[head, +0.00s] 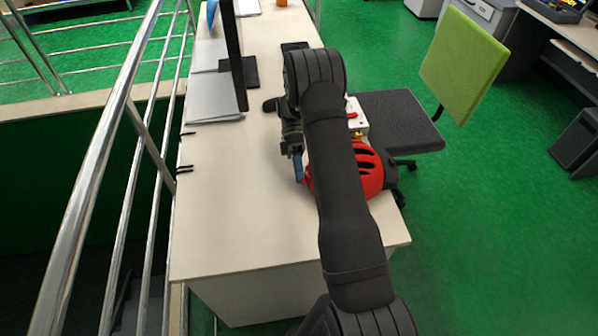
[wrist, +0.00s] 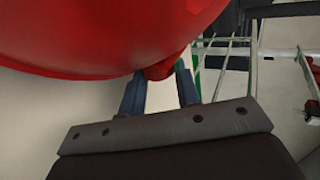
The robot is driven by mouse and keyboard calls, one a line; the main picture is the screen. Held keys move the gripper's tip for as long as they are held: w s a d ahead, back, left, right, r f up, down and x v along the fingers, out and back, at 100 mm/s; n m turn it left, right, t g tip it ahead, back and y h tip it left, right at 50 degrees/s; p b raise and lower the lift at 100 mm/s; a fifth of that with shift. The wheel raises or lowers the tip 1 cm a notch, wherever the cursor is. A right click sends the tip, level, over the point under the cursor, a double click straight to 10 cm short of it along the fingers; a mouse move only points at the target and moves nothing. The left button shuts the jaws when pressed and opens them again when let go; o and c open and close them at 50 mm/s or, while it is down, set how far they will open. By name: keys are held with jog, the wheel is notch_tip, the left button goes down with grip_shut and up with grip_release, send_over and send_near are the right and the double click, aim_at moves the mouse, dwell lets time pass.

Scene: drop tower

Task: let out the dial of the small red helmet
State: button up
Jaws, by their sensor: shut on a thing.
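The small red helmet (head: 371,172) lies on the near right part of the desk, partly hidden behind my arm in the head view. In the wrist view the helmet's red shell (wrist: 110,35) fills the upper left. A small red knob, which looks like the dial (wrist: 160,70), sticks out at the shell's lower edge between my fingertips. My gripper (head: 299,178) is at the helmet's left side. In the wrist view my gripper (wrist: 162,80) has its two blue-grey fingers on either side of the dial, shut on it. The dial is hidden in the head view.
The desk (head: 235,215) is clear at the near left. A white box (head: 356,117) with red and yellow parts stands just beyond the helmet. A monitor (head: 236,60) stands further back. A metal railing (head: 95,175) runs along the left, and a green-backed chair (head: 462,65) is at the right.

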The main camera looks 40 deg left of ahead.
jog(key=o, duration=1)
jog(key=t+y, duration=0.3)
jog(key=shift+s+d+r, duration=0.2)
jog(key=shift+r, duration=0.15)
jog(key=t+y, duration=0.3)
jog(key=shift+s+d+r, duration=0.15)
jog(key=shift+s+d, duration=0.1)
jog(key=s+d+v, duration=0.1)
jog(key=v, duration=1.7)
jog(key=shift+w+d+r+m+t+y, duration=0.35)
jog(key=shift+w+d+r+m, duration=0.5)
jog(key=shift+d+r+m, duration=0.9)
jog(key=shift+w+d+r+m+t+y, duration=0.3)
jog(key=shift+w+d+r+m, duration=0.7)
jog(key=shift+r+m, duration=1.25)
jog(key=shift+w+d+r+m+t+y, duration=0.3)
jog(key=shift+w+d+r+m, duration=0.35)
jog(key=shift+d+r+m, duration=1.15)
jog(key=shift+a, duration=0.25)
